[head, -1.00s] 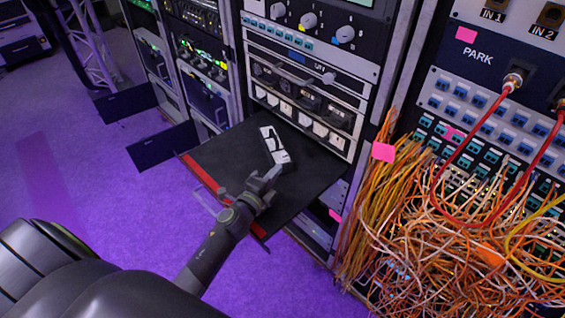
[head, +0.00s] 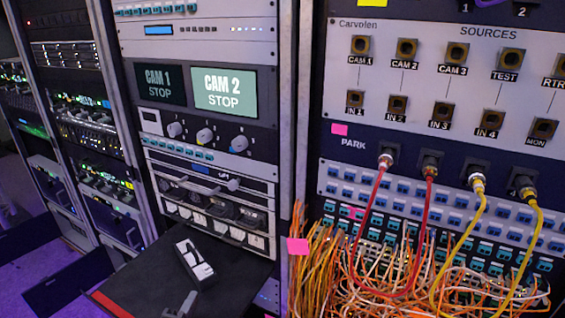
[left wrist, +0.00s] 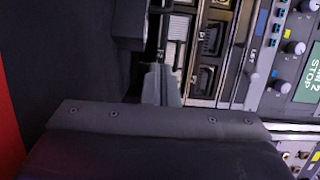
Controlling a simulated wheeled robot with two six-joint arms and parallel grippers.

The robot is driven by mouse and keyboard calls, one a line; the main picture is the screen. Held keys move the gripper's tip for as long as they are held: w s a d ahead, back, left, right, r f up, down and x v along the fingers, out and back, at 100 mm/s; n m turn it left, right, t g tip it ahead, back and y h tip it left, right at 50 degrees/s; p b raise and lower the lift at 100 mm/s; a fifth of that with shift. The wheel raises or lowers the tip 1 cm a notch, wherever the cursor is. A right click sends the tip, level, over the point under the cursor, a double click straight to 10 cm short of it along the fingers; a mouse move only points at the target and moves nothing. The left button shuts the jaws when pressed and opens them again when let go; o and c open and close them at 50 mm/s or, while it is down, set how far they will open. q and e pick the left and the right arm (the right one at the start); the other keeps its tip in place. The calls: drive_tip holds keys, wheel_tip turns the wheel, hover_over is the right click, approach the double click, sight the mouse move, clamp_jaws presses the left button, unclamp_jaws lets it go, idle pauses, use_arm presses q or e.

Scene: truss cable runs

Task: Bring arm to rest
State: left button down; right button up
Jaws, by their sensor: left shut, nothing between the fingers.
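The tip of my left gripper (head: 182,304) shows at the bottom edge of the head view, over the black pull-out shelf (head: 235,285). The rest of that arm is out of that view. In the left wrist view its two fingers (left wrist: 161,84) are together with nothing between them. A small black and white device (head: 195,262) lies on the shelf, just beyond the fingertips and apart from them in the head view. My right gripper is in neither view.
The shelf has a red front edge (head: 118,304) and sticks out of the rack. Red and yellow cables hang from the PARK panel (head: 353,145) at right, above a dense orange cable tangle (head: 430,285). Dark panels (head: 68,283) jut out at lower left.

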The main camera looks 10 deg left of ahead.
use_arm(q)
drive_tip(key=s+a+n+y, duration=0.1)
drive_tip(key=n, duration=0.1)
drive_tip(key=s+a+n+g+y, duration=0.1)
drive_tip(key=a+n+y, duration=0.1)
drive_tip(key=s+a+n+y, duration=0.1)
drive_tip(key=n, duration=0.1)
drive_tip(key=shift+s+a+r+g, duration=0.2)
drive_tip(key=shift+s+r+g, duration=0.05)
drive_tip(key=shift+g, duration=0.15)
drive_tip(key=s+d+f+n+g+h, duration=0.15)
drive_tip(key=s+n+g, duration=0.5)
drive_tip(key=s, duration=0.65)
drive_tip(key=s+d+f+n+g, duration=0.1)
drive_tip(key=s+f+n+g, duration=0.1)
drive_tip(key=s+n+g, duration=0.75)
drive_tip(key=s+a+f+m+t+p, duration=0.1)
drive_tip(key=s+f+m, duration=0.1)
drive_tip(key=f, duration=1)
drive_tip(key=s+a+f+m+t, duration=0.1)
drive_tip(key=f, duration=1.1)
drive_tip(key=s+d+f+g+p, duration=0.1)
drive_tip(key=s+d+f, duration=0.1)
drive_tip(key=s+f, duration=1.1)
drive_tip(key=shift+s+f, duration=0.35)
drive_tip(key=shift+s, duration=0.6)
